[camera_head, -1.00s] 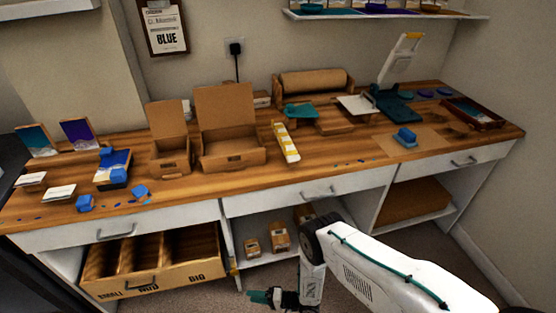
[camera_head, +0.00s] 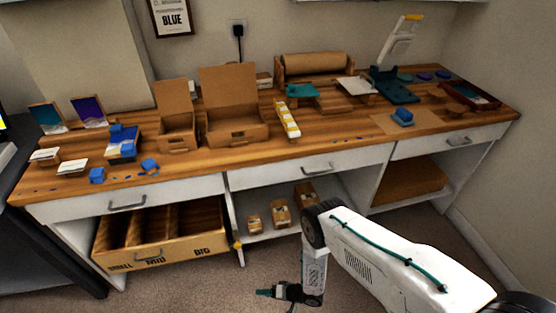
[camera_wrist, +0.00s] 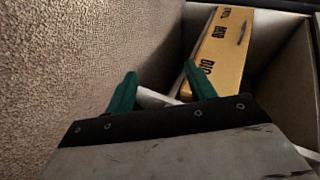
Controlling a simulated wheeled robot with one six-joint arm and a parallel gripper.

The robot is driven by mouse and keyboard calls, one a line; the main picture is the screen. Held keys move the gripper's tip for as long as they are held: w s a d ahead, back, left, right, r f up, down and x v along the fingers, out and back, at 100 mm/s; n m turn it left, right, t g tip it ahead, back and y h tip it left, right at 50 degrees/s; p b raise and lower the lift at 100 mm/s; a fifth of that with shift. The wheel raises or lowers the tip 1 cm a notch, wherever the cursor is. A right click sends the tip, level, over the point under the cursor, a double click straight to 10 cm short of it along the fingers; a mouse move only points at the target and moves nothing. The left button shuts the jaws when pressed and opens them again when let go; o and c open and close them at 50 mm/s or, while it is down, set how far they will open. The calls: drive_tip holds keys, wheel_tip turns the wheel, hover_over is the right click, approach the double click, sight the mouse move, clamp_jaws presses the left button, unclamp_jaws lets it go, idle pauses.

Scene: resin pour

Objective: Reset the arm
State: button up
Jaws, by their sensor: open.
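My gripper (camera_head: 270,292) hangs low in front of the workbench, above the carpet, with my white arm reaching in from the lower right. In the wrist view its two teal fingers (camera_wrist: 160,92) stand apart with nothing between them. The gripper is open and empty. Beyond the fingers in the wrist view is the front of the cardboard drawer box (camera_wrist: 222,50), with dark lettering. The same divided box (camera_head: 180,249), marked SMALL, MID and BIG, sits under the left part of the bench in the head view.
The wooden worktop (camera_head: 340,135) holds two open cardboard boxes (camera_head: 235,130), a white and yellow strip (camera_head: 287,120), blue pieces (camera_head: 97,175) and a teal press-like stand (camera_head: 395,85). Small cartons (camera_head: 280,212) stand on the lower shelf. The carpet (camera_head: 200,290) before the bench is clear.

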drive_tip(key=w+d+r+n+h, duration=0.3)
drive_tip(key=w+d+r+h, duration=0.6)
drive_tip(key=w+d, duration=0.15)
drive_tip(key=w+d+r+g+h, duration=0.1)
drive_tip(key=d+r+h, duration=0.15)
drive_tip(key=r, duration=0.65)
drive_tip(key=w+d+r+g+h, duration=0.15)
drive_tip(key=d+r, duration=0.25)
drive_tip(key=r, duration=0.5)
drive_tip(key=w+d+r+h, duration=0.1)
drive_tip(key=w+d+r, duration=0.15)
drive_tip(key=r, duration=0.65)
drive_tip(key=s+d+r+g, duration=0.15)
drive_tip(key=s+r, duration=0.25)
drive_tip(key=r, duration=0.4)
drive_tip(key=s+d+r+m, duration=0.1)
drive_tip(key=s+d+r, duration=0.2)
drive_tip(key=r, duration=0.6)
drive_tip(key=s+d+r+g, duration=0.1)
drive_tip(key=s+d+r, duration=0.25)
drive_tip(key=r, duration=0.45)
drive_tip(key=s+d+r+m+t+y, duration=0.1)
drive_tip(key=s+r+t, duration=0.1)
drive_tip(key=s+r, duration=0.9)
drive_tip(key=s+d+r+m+t+y, duration=0.1)
drive_tip(key=s+d+r+t, duration=0.1)
drive_tip(key=s+r, duration=0.8)
drive_tip(key=shift+s+d+r+m, duration=0.25)
drive_tip(key=shift+s+r+m, duration=0.15)
